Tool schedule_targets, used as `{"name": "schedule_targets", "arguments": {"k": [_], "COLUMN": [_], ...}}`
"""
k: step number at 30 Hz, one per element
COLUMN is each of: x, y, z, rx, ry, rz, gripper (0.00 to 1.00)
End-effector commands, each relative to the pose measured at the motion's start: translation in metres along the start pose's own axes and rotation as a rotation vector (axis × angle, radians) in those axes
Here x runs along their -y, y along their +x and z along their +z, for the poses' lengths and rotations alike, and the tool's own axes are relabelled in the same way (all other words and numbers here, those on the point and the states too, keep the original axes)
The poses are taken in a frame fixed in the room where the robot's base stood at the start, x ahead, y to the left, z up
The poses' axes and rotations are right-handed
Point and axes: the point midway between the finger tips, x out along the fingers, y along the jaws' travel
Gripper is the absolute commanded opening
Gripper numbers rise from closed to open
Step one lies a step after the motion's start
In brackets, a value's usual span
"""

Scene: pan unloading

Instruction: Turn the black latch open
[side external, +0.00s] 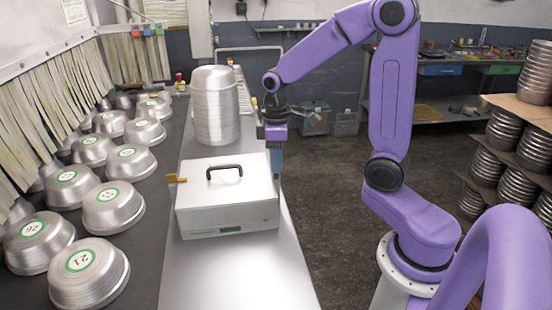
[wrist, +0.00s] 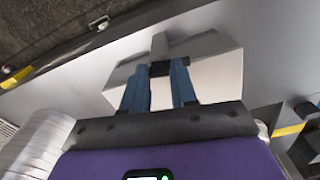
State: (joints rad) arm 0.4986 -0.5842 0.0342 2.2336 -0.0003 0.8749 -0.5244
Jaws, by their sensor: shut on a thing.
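The silver metal box (side external: 228,205) sits on the steel table with a black carrying handle (side external: 224,169) on its lid. My gripper (side external: 277,172) points down at the box's far right side, its blue fingers partly hidden behind the box. In the wrist view my gripper (wrist: 160,72) is shut on the black latch (wrist: 160,68), a small dark piece between the fingertips. A grey strip runs on from the latch across the box (wrist: 218,75). The side view does not show the latch, so its turn angle cannot be told.
A tall stack of silver pans (side external: 215,105) stands behind the box. Numbered pans (side external: 88,272) lie on the dark belt at left. A brass piece (side external: 176,179) sticks out from the box's left side. The steel table (side external: 240,275) is clear in front.

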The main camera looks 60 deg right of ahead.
Motion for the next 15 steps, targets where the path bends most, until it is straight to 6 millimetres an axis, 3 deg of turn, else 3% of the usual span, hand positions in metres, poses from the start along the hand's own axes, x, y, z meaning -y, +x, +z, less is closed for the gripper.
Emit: {"name": "schedule_targets", "arguments": {"k": [15], "x": [-0.0005], "y": [-0.0014], "z": [-0.0017], "rx": [-0.006], "ry": [-0.185], "rz": [0.004], "gripper": [0.00]}}
